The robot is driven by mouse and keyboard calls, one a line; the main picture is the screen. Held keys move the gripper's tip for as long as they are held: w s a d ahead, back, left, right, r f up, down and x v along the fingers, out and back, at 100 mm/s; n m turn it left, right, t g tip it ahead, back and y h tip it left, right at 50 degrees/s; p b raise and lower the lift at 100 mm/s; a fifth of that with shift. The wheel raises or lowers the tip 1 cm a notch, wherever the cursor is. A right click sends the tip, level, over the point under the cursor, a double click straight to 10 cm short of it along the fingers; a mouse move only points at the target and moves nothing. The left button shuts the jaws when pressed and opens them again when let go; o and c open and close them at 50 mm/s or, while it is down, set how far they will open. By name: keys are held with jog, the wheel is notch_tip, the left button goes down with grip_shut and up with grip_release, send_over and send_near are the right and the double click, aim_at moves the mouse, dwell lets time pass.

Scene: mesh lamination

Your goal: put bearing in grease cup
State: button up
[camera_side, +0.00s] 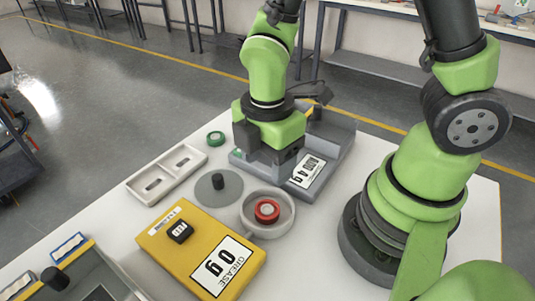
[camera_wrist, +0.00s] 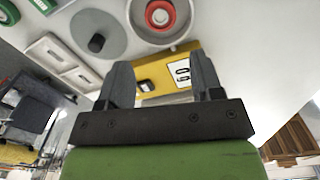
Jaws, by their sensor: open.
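A red ring with a grey centre (camera_side: 267,211), which looks like the bearing, sits inside a round light-grey cup (camera_side: 289,222). The cup stands on the white table beside the yellow grease scale. The wrist view also shows the red ring (camera_wrist: 160,13) and the cup (camera_wrist: 186,30) at the top. My gripper (camera_side: 270,158) is behind the cup, near the grey scale, apart from the ring. In the wrist view my gripper's two fingers (camera_wrist: 163,82) are spread with nothing between them. In the side view its fingertips are hard to make out.
A yellow grease scale (camera_side: 165,245) reads 0g. A grey disc with a black knob (camera_side: 208,197) lies left of the cup. A white two-slot tray (camera_side: 166,174), a green ring (camera_side: 216,138) and a grey scale (camera_side: 331,170) are also near. Free table lies right of the cup.

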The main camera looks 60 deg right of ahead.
jog(key=s+d+r+m+t+y, duration=0.1)
jog(key=s+d+r+m+t, duration=0.1)
jog(key=r+m, duration=0.7)
jog(key=s+d+r+m+t+y, duration=0.1)
jog(key=s+r+m+t, duration=0.3)
jog(key=r+m, duration=0.5)
jog(key=shift+s+d+r+m+t, duration=0.4)
jog(key=shift+d+m+t, duration=0.2)
jog(key=shift+d+m, duration=0.35)
